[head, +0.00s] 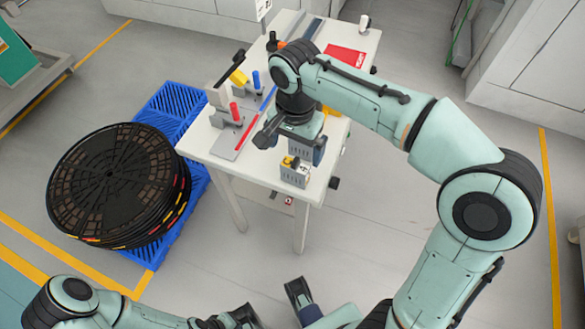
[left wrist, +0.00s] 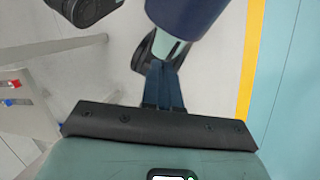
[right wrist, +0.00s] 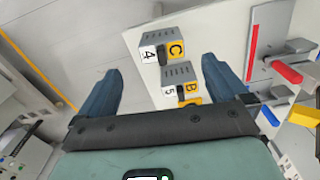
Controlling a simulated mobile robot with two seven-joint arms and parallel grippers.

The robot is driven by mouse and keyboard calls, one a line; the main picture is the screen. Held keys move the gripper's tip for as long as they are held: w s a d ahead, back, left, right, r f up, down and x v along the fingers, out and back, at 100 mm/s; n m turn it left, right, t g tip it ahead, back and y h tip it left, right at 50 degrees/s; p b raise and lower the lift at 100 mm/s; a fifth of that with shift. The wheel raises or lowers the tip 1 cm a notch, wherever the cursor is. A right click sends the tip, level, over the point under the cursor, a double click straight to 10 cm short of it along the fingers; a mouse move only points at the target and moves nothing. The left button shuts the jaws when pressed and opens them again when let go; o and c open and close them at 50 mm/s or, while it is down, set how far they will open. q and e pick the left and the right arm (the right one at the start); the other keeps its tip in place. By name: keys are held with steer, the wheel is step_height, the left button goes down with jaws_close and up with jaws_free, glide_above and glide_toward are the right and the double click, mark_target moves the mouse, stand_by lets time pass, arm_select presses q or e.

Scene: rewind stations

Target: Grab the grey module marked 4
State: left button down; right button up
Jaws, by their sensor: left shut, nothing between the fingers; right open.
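The grey module marked 4 (right wrist: 160,50), with a yellow C label and a dark knob, stands at the near end of the white table; it also shows in the head view (head: 294,178). My right gripper (right wrist: 161,65) is open above the table, its blue fingers spread to either side in the right wrist view. It holds nothing. In the head view the right gripper (head: 303,148) is just behind the module marked 4. My left gripper (left wrist: 164,72) is shut and empty, over the floor away from the table.
A similar grey module marked 5 with a B label (right wrist: 180,80) stands close beside module 4. Red and blue handled devices (head: 236,112) stand left on the table (head: 225,160). A stack of black reels (head: 115,180) sits on a blue pallet (head: 170,105) to the left.

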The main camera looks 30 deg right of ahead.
mark_target(295, 161)
step_height(295, 161, down, 3)
steer(key=shift+s+f+b, duration=0.1)
steer(key=shift+f+b, duration=0.05)
steer(key=shift+b, duration=0.15)
steer(key=shift+w+d+f+b, duration=0.15)
steer(key=shift+f+b, duration=0.25)
steer(key=shift+f, duration=1.15)
steer(key=shift+w+f+b, duration=0.15)
steer(key=shift+f+b, duration=0.25)
steer(key=shift+f, duration=1.15)
steer(key=c, duration=1)
steer(key=shift+c, duration=0.4)
steer(key=shift+r, duration=0.15)
